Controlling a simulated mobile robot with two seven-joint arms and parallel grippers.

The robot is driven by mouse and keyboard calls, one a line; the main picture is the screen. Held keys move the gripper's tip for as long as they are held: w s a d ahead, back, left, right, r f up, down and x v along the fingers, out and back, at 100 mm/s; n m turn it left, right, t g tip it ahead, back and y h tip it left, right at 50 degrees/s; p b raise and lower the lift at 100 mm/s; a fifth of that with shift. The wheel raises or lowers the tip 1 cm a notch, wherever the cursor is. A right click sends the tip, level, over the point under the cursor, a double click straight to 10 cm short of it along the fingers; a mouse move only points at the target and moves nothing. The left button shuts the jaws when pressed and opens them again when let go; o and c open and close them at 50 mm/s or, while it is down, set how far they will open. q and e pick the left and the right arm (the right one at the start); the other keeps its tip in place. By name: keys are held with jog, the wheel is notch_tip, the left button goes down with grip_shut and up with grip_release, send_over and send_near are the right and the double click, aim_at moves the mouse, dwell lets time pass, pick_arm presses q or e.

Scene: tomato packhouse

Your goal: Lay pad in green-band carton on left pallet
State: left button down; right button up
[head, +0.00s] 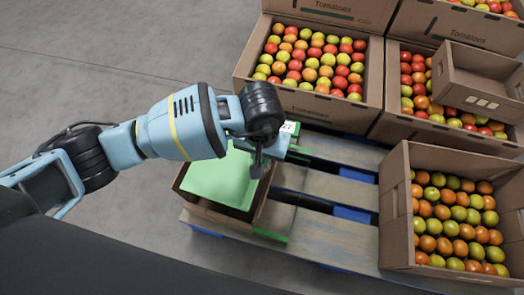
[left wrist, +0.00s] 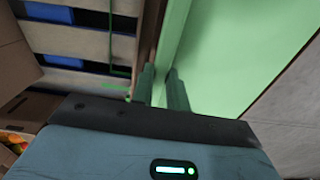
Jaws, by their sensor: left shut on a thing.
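A light green pad (head: 218,182) lies across the opening of a small brown carton (head: 218,211) at the left end of the pallet (head: 335,240). The pad looks nearly level, and brown carton wall shows around it. My left gripper (head: 259,166) is over the pad's right side, shut on its edge. In the left wrist view, the fingers (left wrist: 162,90) meet the pad (left wrist: 235,60) beside a brown carton wall. I cannot tell whether the pad rests on anything below, or see a clear green band on this carton. My right gripper is out of view.
Full tomato cartons stand behind (head: 308,104) and at right (head: 396,205). An empty small carton (head: 472,92) sits on top of another at back right. Bare pallet slats with blue and green marks lie between. Grey floor (head: 90,220) is clear at left.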

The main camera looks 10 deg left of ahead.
pick_arm(q)
jog(key=shift+f+b, duration=1.45)
jog(key=shift+f, duration=0.5)
jog(key=shift+f+b, duration=0.6)
jog(key=shift+f, duration=0.6)
jog(key=c, duration=1.3)
grip_release()
jog(key=shift+c, duration=0.4)
jog(key=shift+c, duration=1.1)
